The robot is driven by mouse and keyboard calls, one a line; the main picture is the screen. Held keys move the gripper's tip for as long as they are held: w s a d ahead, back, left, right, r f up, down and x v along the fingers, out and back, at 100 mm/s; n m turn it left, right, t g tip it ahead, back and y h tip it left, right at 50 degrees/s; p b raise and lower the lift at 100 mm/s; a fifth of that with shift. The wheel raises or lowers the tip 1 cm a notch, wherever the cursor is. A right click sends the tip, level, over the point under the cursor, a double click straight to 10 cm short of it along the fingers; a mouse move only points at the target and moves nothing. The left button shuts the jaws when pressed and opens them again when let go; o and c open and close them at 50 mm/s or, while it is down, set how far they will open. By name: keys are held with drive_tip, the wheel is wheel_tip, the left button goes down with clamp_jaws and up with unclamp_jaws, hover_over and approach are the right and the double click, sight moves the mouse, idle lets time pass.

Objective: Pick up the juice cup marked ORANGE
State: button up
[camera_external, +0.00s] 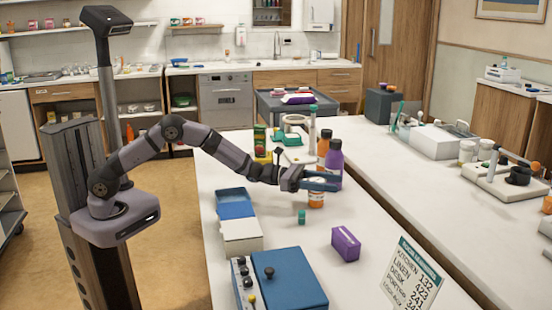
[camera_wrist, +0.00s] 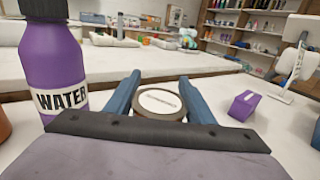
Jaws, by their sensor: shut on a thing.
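My gripper (camera_external: 320,183) has its blue fingers around a small orange cup (camera_external: 316,200) with a pale label, just above or on the white counter; I cannot tell whether it touches the counter. In the wrist view the cup's round pale lid (camera_wrist: 160,103) sits between the two fingers (camera_wrist: 158,98), which are shut on it. The writing on the lid and label is too small to read. A purple bottle (camera_external: 334,157) stands close behind the gripper; its label reads WATER in the wrist view (camera_wrist: 55,65).
An orange bottle (camera_external: 323,146) stands beside the purple one. A small green item (camera_external: 302,216), a purple box (camera_external: 346,243), a blue box (camera_external: 290,280) and a sign (camera_external: 412,275) are nearer the front. A green can (camera_external: 262,142) stands at the back left.

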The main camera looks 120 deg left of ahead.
wheel_tip(320, 180, up, 28)
drive_tip(key=p, duration=0.5)
drive_tip(key=shift+f, duration=0.1)
